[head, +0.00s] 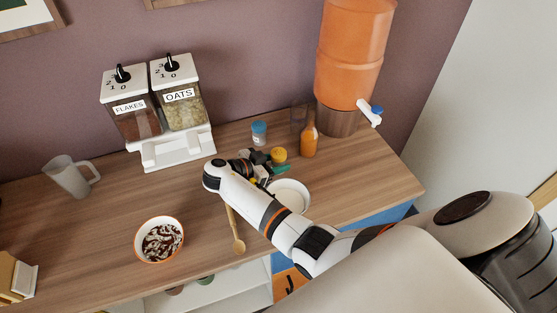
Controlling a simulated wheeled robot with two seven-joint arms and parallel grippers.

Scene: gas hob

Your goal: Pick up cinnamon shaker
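Several small containers stand together at the back right of the counter. One is a small clear jar with a blue lid (259,133); another has a yellow lid (279,155). I cannot read a label that marks either as the cinnamon shaker. My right gripper (262,160) is low over the counter, just left of the yellow-lidded container and in front of the blue-lidded jar. Its fingers are small, dark and partly hidden by my wrist, so I cannot tell whether they are open or hold anything. My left gripper is not in view.
An orange bottle (308,142), a clear glass (299,114) and an orange dispenser (352,65) stand to the right. A white plate (292,192) is partly behind my arm. A wooden spoon (238,243), a bowl (160,240), a mug (67,176) and the cereal dispensers (158,105) are left.

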